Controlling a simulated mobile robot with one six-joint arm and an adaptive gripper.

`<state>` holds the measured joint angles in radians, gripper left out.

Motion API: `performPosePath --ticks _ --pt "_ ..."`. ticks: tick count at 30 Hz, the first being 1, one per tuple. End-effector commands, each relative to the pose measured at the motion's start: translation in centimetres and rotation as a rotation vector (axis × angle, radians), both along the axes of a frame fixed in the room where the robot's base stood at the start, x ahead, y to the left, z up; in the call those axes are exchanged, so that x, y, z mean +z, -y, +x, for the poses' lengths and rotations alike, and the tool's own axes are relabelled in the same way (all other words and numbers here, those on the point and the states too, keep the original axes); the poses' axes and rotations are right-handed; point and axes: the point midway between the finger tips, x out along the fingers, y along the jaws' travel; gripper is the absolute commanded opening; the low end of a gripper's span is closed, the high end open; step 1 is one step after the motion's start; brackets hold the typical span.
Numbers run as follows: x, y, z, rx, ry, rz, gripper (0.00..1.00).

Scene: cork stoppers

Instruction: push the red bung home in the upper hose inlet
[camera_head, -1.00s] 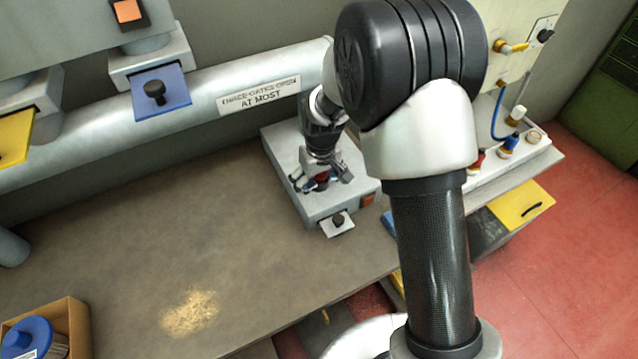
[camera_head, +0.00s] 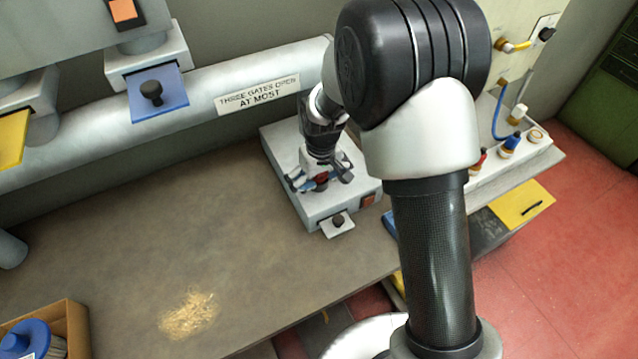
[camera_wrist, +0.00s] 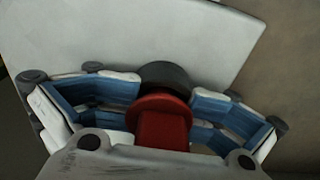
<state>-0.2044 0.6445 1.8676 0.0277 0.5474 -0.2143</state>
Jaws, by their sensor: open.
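The red bung (camera_wrist: 163,128) is in the lower middle of the wrist view, with a wide flange and a narrower stem toward the camera. A dark round part (camera_wrist: 166,74) shows directly behind its flange; I cannot tell how deep the bung sits, or whether this is the upper hose inlet. My gripper (camera_head: 320,182) is open, its blue-padded fingers (camera_wrist: 100,92) spread left and right of the bung, with gaps visible. In the head view the bung (camera_head: 321,176) is a small red patch between the fingers, over the pale grey box.
The pale grey box (camera_head: 283,150) stands on the brown bench (camera_head: 150,220), with a black knob (camera_head: 338,221) on its front tab. A pipe with a sign (camera_head: 258,95) runs behind. A white rack (camera_head: 535,152) with coloured fittings is at right. The bench's middle is mostly clear, apart from shavings (camera_head: 188,315).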

Motion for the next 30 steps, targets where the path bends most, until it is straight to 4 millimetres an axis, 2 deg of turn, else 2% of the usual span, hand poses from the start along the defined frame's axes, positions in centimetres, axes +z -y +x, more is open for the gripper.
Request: performPosePath --ticks 1,9,15,20,30 --pt "-0.2 0.1 -0.9 0.000 -0.021 -0.003 1.00" --pt "4.9 0.3 -0.9 0.000 0.003 0.001 1.00" --pt "7.3 0.4 -0.9 0.000 0.014 0.004 1.00" --pt "8.0 0.4 -1.0 0.000 0.016 0.004 1.00" --pt "8.0 0.4 -1.0 0.000 0.017 0.004 1.00"
